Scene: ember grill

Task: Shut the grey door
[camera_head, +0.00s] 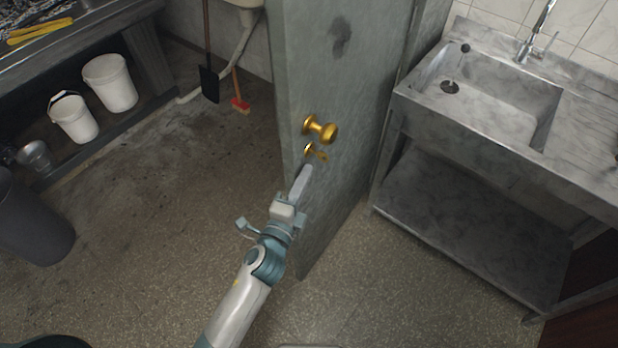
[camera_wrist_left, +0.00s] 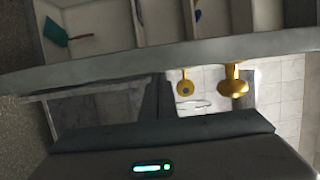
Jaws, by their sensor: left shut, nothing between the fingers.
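The grey door (camera_head: 345,75) stands open in the head view, its free edge towards me, with a brass knob (camera_head: 320,129) and a small brass lock piece (camera_head: 314,151) below it. My left gripper (camera_head: 304,172) is shut and empty. Its tip appears right by the door's free edge, just below the lock piece; I cannot tell whether it touches. In the left wrist view the door edge (camera_wrist_left: 130,62) crosses the picture as a grey band, with the knob (camera_wrist_left: 233,87) and lock piece (camera_wrist_left: 185,87) beyond the gripper. My right gripper is not in view.
White buckets (camera_head: 110,83) sit under a counter at the left. A grey bin (camera_head: 35,225) stands at far left. A red brush (camera_head: 239,103) leans behind. The floor left of the door is clear.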

